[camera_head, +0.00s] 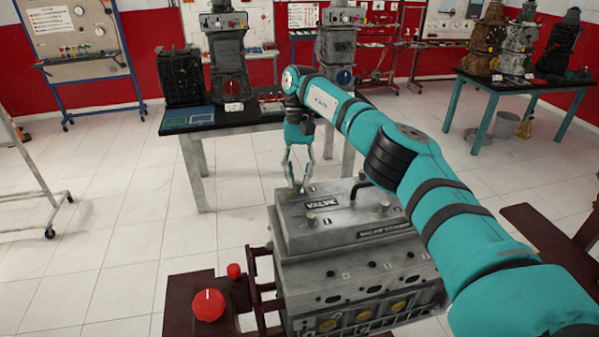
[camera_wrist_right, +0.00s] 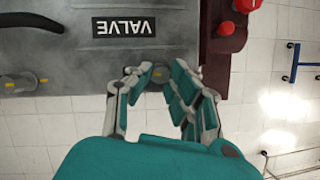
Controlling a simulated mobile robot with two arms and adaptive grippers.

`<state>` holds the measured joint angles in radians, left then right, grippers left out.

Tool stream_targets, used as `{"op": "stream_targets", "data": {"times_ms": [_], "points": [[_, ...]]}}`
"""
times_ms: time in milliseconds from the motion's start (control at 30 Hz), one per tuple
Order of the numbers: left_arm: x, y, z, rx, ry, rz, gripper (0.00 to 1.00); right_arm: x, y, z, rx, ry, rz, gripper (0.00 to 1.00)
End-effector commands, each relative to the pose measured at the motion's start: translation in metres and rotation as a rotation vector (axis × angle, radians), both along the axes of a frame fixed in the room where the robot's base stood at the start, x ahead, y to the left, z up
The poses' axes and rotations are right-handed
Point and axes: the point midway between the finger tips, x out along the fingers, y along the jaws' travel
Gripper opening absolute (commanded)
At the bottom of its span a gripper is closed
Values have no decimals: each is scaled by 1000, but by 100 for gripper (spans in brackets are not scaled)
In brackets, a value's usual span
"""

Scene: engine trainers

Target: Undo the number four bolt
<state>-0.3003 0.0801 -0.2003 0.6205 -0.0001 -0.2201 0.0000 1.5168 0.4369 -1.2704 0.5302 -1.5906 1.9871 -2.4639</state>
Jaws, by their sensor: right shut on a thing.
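The engine block (camera_head: 345,285) stands in front of me, with a grey cover (camera_head: 345,232) that has a black VALVE plate (camera_head: 321,203). The plate also shows upside down in the right wrist view (camera_wrist_right: 123,27). My right gripper (camera_head: 298,186) points down at the cover's far left corner. In the right wrist view my right gripper (camera_wrist_right: 160,80) has its fingers on both sides of a bolt head (camera_wrist_right: 159,72) at the cover's edge, shut on it. Another bolt (camera_head: 311,218) sits at the near left of the cover. I cannot read which bolt is number four. My left gripper is not in view.
A red knob (camera_head: 208,304) and a smaller red button (camera_head: 234,271) stand left of the engine. A dark-topped table (camera_head: 222,122) with other engines stands behind. A teal table (camera_head: 520,83) is at the back right. The left floor is mostly clear.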

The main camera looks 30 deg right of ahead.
Motion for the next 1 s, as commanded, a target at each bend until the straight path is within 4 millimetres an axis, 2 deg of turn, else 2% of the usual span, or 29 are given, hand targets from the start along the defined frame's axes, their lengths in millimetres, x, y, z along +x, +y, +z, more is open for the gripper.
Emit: {"op": "stream_targets", "data": {"times_ms": [400, 900, 933, 1000], "points": [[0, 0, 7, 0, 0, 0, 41, 2, 2, 2, 1, -5, 167, 0], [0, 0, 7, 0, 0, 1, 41, 1, 2, 2, 2, -6, 184, 0], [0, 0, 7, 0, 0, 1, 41, 1, 2, 2, 2, -5, 183, 21], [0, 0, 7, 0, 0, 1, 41, 1, 2, 2, 1, -5, 183, 30]]}}
